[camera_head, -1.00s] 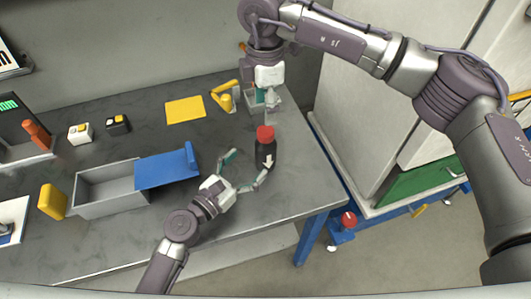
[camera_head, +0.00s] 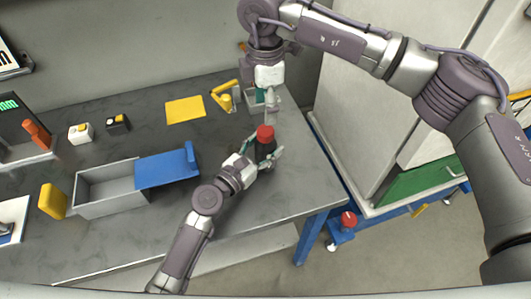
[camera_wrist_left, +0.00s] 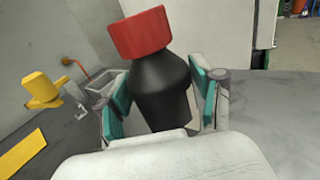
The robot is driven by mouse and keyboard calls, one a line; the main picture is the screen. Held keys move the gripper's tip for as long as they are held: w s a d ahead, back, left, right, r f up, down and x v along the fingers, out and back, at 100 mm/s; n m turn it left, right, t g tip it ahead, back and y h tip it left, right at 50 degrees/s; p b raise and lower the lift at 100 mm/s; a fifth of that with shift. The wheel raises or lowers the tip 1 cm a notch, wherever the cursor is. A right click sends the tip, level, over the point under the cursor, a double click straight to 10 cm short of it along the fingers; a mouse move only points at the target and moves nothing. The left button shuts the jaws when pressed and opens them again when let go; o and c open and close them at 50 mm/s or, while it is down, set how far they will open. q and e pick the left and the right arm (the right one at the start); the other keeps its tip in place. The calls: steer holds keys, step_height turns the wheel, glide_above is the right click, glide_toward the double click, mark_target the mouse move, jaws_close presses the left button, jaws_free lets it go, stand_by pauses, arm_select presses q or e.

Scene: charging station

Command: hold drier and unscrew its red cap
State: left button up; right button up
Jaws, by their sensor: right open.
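The drier, a dark bottle (camera_head: 265,152) with a red cap (camera_head: 265,133), stands near the right end of the table. My left gripper (camera_head: 262,158) reaches it from the lower left, with a finger on each side of the body. In the left wrist view the black body (camera_wrist_left: 160,90) and red cap (camera_wrist_left: 141,32) sit tilted between the teal finger pads (camera_wrist_left: 160,100). The pads are close to the body; firm contact cannot be told. My right gripper (camera_head: 271,103) is open and empty, pointing down behind and above the cap.
A grey bin (camera_head: 108,190) with a blue lid piece (camera_head: 168,166) stands left of my left gripper. A yellow sheet (camera_head: 185,110) and a yellow device (camera_head: 225,98) lie toward the back. The table's right edge is close to the drier.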

mark_target(266, 130)
arm_select(q)
jaws_close()
arm_select(e)
steer(key=shift+f, duration=4)
steer(key=shift+c, duration=0.3)
